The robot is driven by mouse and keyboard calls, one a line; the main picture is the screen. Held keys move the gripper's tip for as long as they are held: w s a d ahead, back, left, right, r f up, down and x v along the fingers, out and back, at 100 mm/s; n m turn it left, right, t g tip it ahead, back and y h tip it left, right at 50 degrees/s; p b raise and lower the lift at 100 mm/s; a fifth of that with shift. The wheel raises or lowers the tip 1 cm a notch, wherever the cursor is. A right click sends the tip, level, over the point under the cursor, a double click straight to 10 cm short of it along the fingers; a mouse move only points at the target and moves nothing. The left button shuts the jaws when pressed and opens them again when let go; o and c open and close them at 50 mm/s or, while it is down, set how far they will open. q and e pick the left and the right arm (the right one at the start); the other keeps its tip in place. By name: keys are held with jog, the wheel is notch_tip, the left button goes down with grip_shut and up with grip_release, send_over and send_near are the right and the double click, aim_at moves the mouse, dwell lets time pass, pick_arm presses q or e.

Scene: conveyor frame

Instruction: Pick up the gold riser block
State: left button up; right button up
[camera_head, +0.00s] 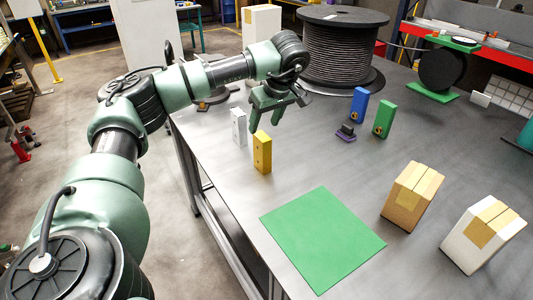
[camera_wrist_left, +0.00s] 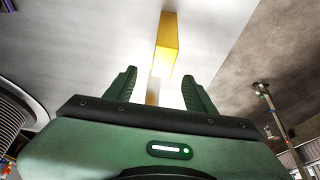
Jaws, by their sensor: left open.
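The gold riser block (camera_head: 262,153) stands upright on the grey table near its left edge. In the left wrist view the gold block (camera_wrist_left: 167,42) shows beyond the fingertips, roughly between them. My left gripper (camera_head: 267,122) is open and empty, above and just behind the gold block, with its fingers pointing down. In the left wrist view the two green fingers (camera_wrist_left: 160,84) stand apart with nothing held between them. My right gripper is not in either view.
A white block (camera_head: 239,127) stands close behind-left of the gold one. Blue (camera_head: 359,104) and green (camera_head: 384,118) blocks stand farther right. A green mat (camera_head: 323,238) lies in front. Two boxes (camera_head: 412,196) (camera_head: 484,235) stand at right; a cable spool (camera_head: 340,50) is behind.

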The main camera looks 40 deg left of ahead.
aim_at(262, 136)
pick_arm(q)
notch_tip(262, 136, down, 2)
jog(key=shift+d+f, duration=0.1)
jog(key=shift+d, duration=0.05)
jog(key=x, duration=0.2)
jog(key=p+x, duration=0.1)
jog(key=x, duration=0.1)
jog(key=p+x, duration=0.1)
jog(key=x, duration=0.1)
jog(key=shift+s+f, duration=0.1)
jog(key=shift+s, duration=0.15)
jog(key=shift+f, duration=0.25)
grip_shut()
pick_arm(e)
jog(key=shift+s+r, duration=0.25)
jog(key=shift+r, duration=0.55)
pick_arm(q)
jog(key=shift+w+r, duration=0.1)
